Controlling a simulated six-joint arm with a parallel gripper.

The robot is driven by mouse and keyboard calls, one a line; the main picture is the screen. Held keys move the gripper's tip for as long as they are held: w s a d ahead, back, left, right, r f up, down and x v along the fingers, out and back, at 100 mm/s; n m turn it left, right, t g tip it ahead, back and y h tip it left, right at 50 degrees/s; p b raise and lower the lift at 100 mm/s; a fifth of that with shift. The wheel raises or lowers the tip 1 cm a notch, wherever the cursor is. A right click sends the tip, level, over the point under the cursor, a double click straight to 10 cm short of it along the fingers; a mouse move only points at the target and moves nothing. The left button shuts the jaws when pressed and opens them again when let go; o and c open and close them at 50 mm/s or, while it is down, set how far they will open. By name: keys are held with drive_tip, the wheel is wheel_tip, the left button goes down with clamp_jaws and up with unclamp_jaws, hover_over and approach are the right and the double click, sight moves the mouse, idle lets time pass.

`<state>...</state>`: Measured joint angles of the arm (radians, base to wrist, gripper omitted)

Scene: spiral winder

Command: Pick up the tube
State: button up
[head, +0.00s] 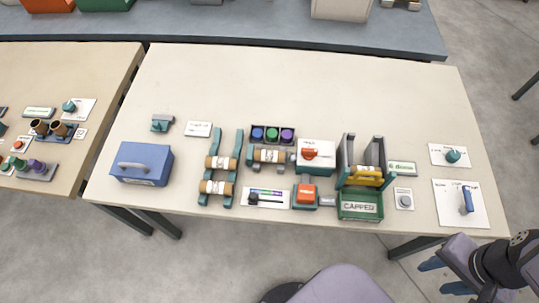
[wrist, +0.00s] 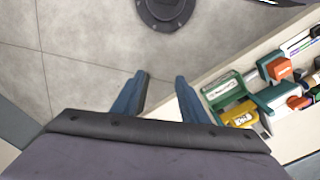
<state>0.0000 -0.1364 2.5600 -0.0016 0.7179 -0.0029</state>
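Two tube-like rolls, white in the middle with tan ends, lie across a teal rack (head: 232,185): an upper roll (head: 221,162) and a lower roll (head: 216,188). A similar roll (head: 270,156) sits on the winder to their right, in front of the coloured spools. I cannot tell which one the task calls the tube. My gripper (head: 444,274) is at the bottom right of the head view, off the table's front edge and far from the rolls. In the wrist view its blue fingers (wrist: 160,92) are spread apart with nothing between them.
The table (head: 300,85) has free room at the back. A blue toolbox (head: 142,164) stands left of the rack. A green capper box (head: 360,204), red-topped units (head: 305,195) and a blue-handled tool (head: 467,200) on a white card lie to the right. A grey stool (head: 340,287) stands in front.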

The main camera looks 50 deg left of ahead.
drive_tip(key=shift+o, duration=1)
